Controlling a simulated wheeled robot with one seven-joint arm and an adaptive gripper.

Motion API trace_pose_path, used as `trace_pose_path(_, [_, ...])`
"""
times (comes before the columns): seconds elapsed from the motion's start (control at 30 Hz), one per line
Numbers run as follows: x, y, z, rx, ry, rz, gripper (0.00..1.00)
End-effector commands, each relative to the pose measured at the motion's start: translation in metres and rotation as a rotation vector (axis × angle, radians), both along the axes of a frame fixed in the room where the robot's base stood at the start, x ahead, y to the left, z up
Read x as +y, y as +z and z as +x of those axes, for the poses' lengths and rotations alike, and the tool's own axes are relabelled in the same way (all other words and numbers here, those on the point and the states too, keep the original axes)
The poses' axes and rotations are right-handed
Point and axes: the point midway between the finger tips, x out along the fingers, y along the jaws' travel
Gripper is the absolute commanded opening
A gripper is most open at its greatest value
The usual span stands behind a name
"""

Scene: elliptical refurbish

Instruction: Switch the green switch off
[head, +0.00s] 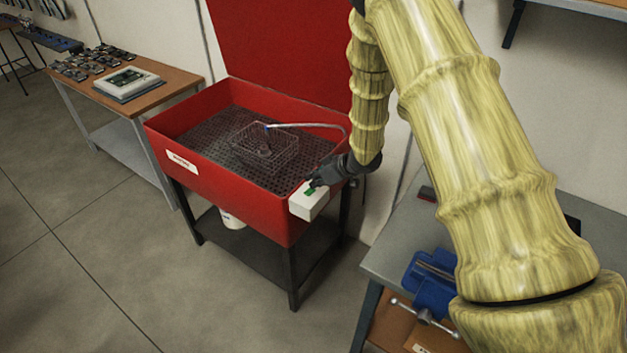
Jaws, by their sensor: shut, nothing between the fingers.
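The green switch (311,191) sits on top of a white box (306,205) at the near right corner of the red basin. My gripper (316,183) is shut and empty, reaching from the right with its fingertips right at the switch. They appear to touch it or hover just over it; I cannot tell which. The fingers hide part of the switch, and its on or off position is too small to tell.
The red basin (218,211) has a raised lid, a mesh floor, a wire basket (266,150) and a curved spout. A grey bench with a blue vise (433,285) stands at right. A wooden table (170,88) stands at left. The floor in front is clear.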

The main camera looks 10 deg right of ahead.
Motion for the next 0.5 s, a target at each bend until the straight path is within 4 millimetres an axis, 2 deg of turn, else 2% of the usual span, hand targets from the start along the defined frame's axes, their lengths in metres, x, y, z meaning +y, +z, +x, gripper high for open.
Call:
trace_pose_path(0.03, [0.000,0.011,0.000,-0.001,0.000,0.001,0.00])
trace_pose_path(0.27, [-0.001,0.030,0.001,-0.002,-0.001,0.001,0.00])
trace_pose_path(0.3, [-0.004,0.028,-0.001,-0.003,-0.002,0.001,0.00])
trace_pose_path(0.5, [-0.015,0.042,-0.011,-0.004,-0.001,0.001,0.00])
